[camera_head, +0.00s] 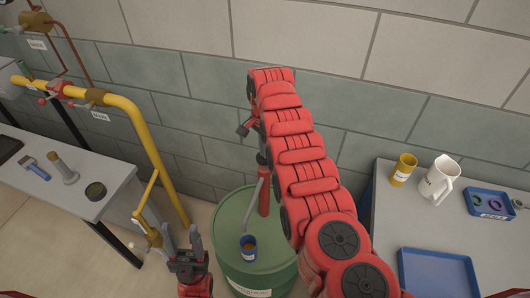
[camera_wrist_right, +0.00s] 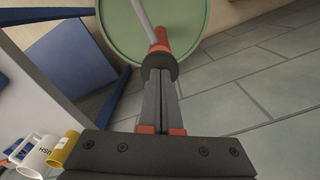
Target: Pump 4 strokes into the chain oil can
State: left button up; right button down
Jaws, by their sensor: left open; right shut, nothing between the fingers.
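A green drum (camera_head: 232,262) stands on the floor in the middle of the head view. A red hand pump (camera_head: 263,197) rises from its lid, with a grey spout pipe (camera_head: 250,207) curving down. A small blue can (camera_head: 248,254) with a yellowish inside stands on the lid by the spout's lower end. My left gripper (camera_head: 186,243) is open and empty, left of the drum. My right arm reaches up over the drum and hides most of its gripper in the head view. In the wrist view the right gripper (camera_wrist_right: 161,97) is shut and empty, its fingertips at the pump's dark collar (camera_wrist_right: 159,60); contact is unclear.
A yellow pipe (camera_head: 150,140) with valves runs down left of the drum. A grey bench (camera_head: 60,195) holds small tools at left. The right table (camera_head: 385,225) carries a yellow cup (camera_head: 403,170), a white jug (camera_head: 438,180) and blue trays (camera_head: 440,272). A block wall stands behind.

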jog(key=shift+s+f+b, duration=0.1)
jog(key=shift+f+b, duration=0.4)
jog(key=shift+f, duration=0.6)
jog(key=shift+r, duration=0.1)
jog(key=shift+r+p, duration=0.5)
jog(key=shift+r, duration=2.4)
jog(key=shift+r, duration=0.55)
notch_tip(320, 180, up, 5)
jog(key=shift+p, duration=1)
